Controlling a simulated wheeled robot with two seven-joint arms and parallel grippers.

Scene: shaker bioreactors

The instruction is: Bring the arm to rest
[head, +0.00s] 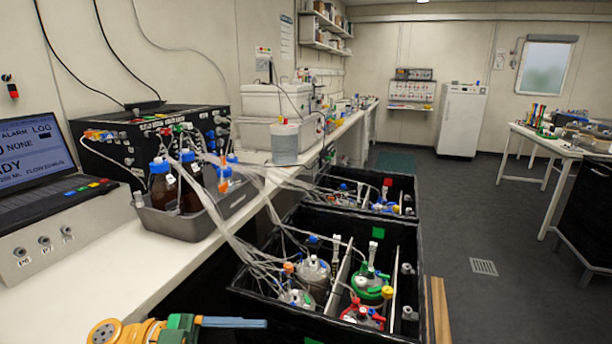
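My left arm shows at the bottom left edge of the head view, with an orange wrist and a green block. Its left gripper (248,323) is a slim blue-grey bar pointing right, in front of the bench edge and left of the near black crate (385,232). Only one finger shape shows clearly, so I cannot tell whether it is open or shut. Nothing is seen held in it. My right gripper is not in view.
The near crate holds several tubed vessels, among them a green one (368,290). Another black crate (345,176) stands behind it. The white bench (95,287) carries a laptop panel (40,160), a grey bottle tray (190,226) and a black control box (120,150).

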